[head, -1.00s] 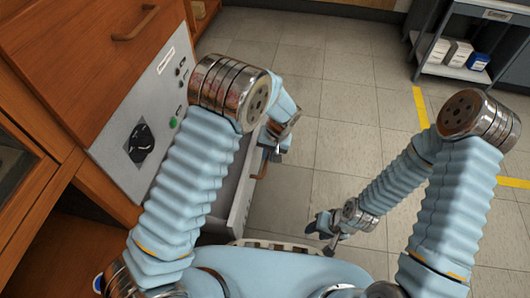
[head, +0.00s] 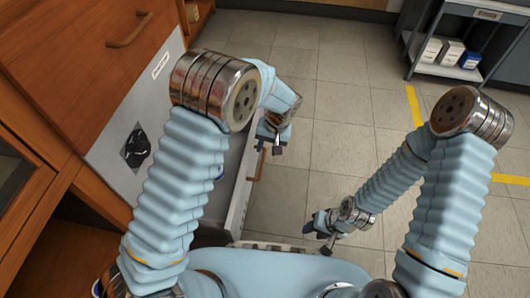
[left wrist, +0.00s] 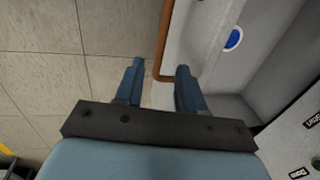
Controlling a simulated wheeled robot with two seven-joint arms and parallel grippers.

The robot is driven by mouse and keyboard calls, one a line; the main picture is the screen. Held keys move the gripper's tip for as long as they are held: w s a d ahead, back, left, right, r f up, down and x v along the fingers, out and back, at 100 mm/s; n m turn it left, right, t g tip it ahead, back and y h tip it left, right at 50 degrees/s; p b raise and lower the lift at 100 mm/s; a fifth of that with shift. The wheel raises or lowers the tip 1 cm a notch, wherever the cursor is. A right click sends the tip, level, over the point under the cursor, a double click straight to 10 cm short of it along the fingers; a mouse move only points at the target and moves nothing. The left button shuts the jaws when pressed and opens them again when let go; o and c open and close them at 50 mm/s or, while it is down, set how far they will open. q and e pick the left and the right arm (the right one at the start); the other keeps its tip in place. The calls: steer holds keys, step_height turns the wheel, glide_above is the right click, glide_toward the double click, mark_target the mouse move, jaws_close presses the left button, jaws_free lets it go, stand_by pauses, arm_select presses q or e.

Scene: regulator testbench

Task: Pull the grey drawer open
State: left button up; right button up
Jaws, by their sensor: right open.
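The grey drawer (head: 238,190) stands out from the wooden cabinet, its inside partly visible behind my left arm. Its brown bar handle (head: 259,165) is on the front face; the handle also shows in the left wrist view (left wrist: 165,42). My left gripper (head: 271,146) is at the far end of the handle. In the left wrist view its two fingers (left wrist: 158,88) are spread, with the handle's end near the right finger; whether they touch cannot be told. My right gripper (head: 319,234) is open and empty over the floor, away from the drawer.
A blue round item (left wrist: 234,38) lies inside the drawer. A grey panel (head: 112,150) with a black dial is above the drawer, below a closed wooden drawer (head: 85,65). A grey shelf cart (head: 470,75) with boxes stands at the back right. The tiled floor between is clear.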

arm_select(q)
step_height(320, 180, up, 8)
steer(key=d+p, duration=0.1)
steer(key=shift+d+r, duration=0.2)
steer(key=shift+d, duration=0.15)
arm_select(e)
steer(key=shift+d+r, duration=0.1)
steer(key=shift+r, duration=0.65)
arm_select(q)
steer(key=shift+s, duration=0.1)
